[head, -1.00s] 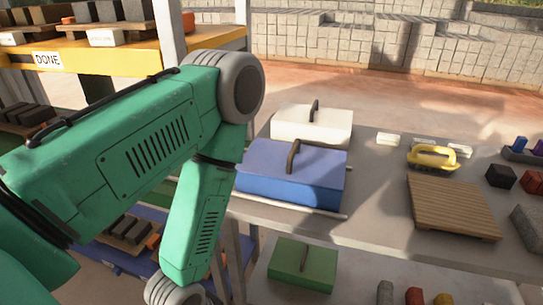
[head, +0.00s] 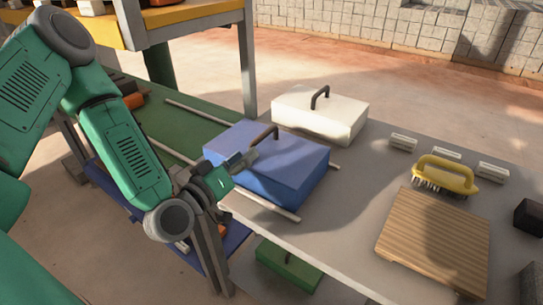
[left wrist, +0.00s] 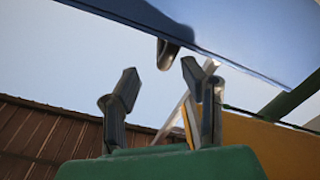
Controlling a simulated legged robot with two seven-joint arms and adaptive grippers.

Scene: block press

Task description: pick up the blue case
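The blue case (head: 275,165) lies flat on the grey table, its dark handle (head: 265,138) on top. My left gripper (head: 243,163) is at the case's near left side in the head view, just short of the handle. In the left wrist view, the two dark fingers (left wrist: 158,84) stand apart with nothing between them. The case's blue surface (left wrist: 235,25) spans the top there, and the handle's end (left wrist: 166,54) shows just beyond the fingertips. I cannot tell whether the fingers touch the case. My right gripper is not in view.
A white case (head: 315,117) stands close behind the blue one. A yellow-handled brush (head: 446,174), small pale blocks and a slatted wooden board (head: 432,245) lie to the right. A green case (head: 290,268) sits on the lower shelf.

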